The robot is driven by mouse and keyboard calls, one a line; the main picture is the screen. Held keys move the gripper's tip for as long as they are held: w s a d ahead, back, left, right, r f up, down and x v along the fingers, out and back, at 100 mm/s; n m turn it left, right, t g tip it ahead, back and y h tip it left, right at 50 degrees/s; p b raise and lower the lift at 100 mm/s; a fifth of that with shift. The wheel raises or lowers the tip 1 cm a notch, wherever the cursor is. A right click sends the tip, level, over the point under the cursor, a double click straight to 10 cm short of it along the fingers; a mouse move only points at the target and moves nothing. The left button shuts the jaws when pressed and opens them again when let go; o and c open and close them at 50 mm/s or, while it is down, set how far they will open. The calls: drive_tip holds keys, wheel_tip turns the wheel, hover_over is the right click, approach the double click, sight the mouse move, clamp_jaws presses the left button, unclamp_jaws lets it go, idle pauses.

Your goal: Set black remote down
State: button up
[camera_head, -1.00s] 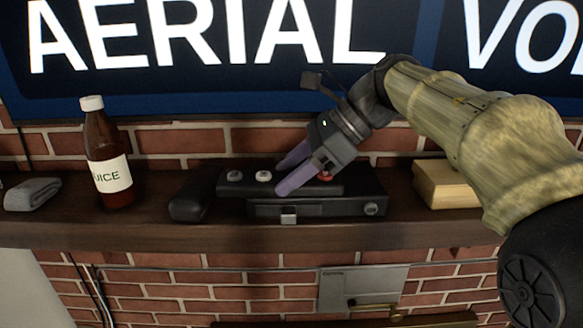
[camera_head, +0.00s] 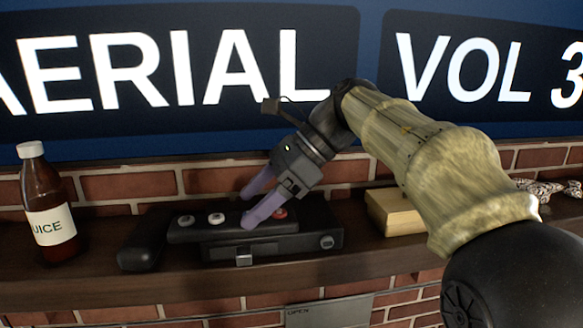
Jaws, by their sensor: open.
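The black remote (camera_head: 190,233), a long dark bar with two pale buttons and a red one, lies on top of a black box-shaped device (camera_head: 325,243) on the dark mantel shelf. My gripper (camera_head: 249,208) comes down from the upper right. Its two purple fingers are spread apart. They are over the remote, between the second pale button and the red one. The near finger covers part of the remote's face. I cannot tell whether the fingers touch it.
A dark rounded object (camera_head: 143,245) lies left of the remote. A juice bottle (camera_head: 43,205) stands farther left. A yellowish block (camera_head: 391,212) sits to the right, near my arm. A large sign (camera_head: 200,80) rises behind. The shelf (camera_head: 92,270) is clear between bottle and dark object.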

drive_tip(key=v, duration=0.9)
drive_tip(key=shift+d, duration=0.2)
drive_tip(key=shift+a, duration=0.1)
